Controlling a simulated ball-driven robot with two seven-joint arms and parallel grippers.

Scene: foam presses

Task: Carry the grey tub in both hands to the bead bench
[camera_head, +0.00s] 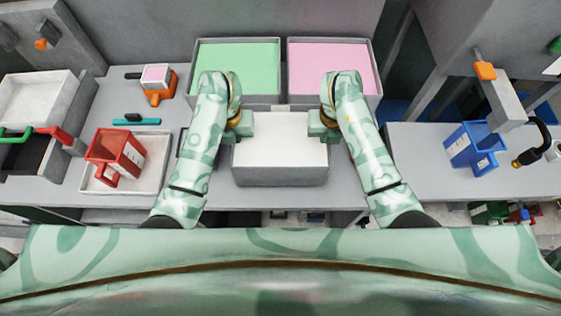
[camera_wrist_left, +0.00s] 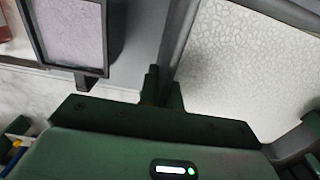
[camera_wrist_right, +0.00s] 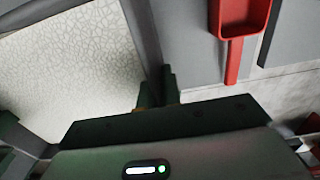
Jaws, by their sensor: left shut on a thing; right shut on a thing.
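The grey tub (camera_head: 280,176), filled with white beads, is in the middle of the head view, in front of the two bins. My left gripper (camera_head: 240,125) is shut on its left wall; the left wrist view shows the white fill beside the fingers (camera_wrist_left: 163,90). My right gripper (camera_head: 320,125) is shut on its right wall; the right wrist view shows that wall at the fingers (camera_wrist_right: 158,90). The tub looks level. I cannot tell whether it rests on the grey bench (camera_head: 215,185) or hangs just above it. No label shows which bench is the bead bench.
A green-filled bin (camera_head: 238,100) and a pink-filled bin (camera_head: 333,100) stand behind the tub. A red jug (camera_head: 113,152) in a pale tray is on the left; a blue jug (camera_head: 474,147) is on the right bench. A red scoop (camera_wrist_right: 240,17) lies near my right gripper.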

